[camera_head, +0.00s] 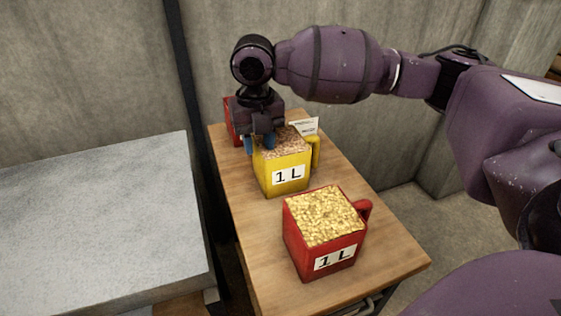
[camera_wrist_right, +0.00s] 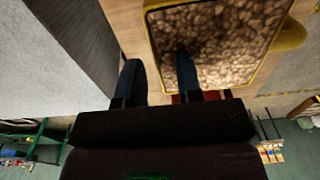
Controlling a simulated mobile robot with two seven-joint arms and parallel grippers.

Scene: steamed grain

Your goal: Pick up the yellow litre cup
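The yellow litre cup (camera_head: 267,178), marked 1 L and filled with brownish grain, stands upright on the wooden table, with its handle on the right. My right gripper (camera_head: 259,143) points down at the cup's left rim. In the right wrist view its two blue fingers (camera_wrist_right: 160,78) are apart. One finger is over or in the grain and the other is outside the wall of the yellow cup (camera_wrist_right: 152,42). I cannot tell whether either finger touches the wall. My left gripper is not in view.
A red cup (camera_head: 299,256) of yellow grain, marked 1 L, stands at the front of the wooden table (camera_head: 245,223). Another red cup (camera_head: 232,128) is partly hidden behind my gripper. A white card (camera_head: 304,127) stands behind the yellow cup. A grey slab (camera_head: 100,230) lies left.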

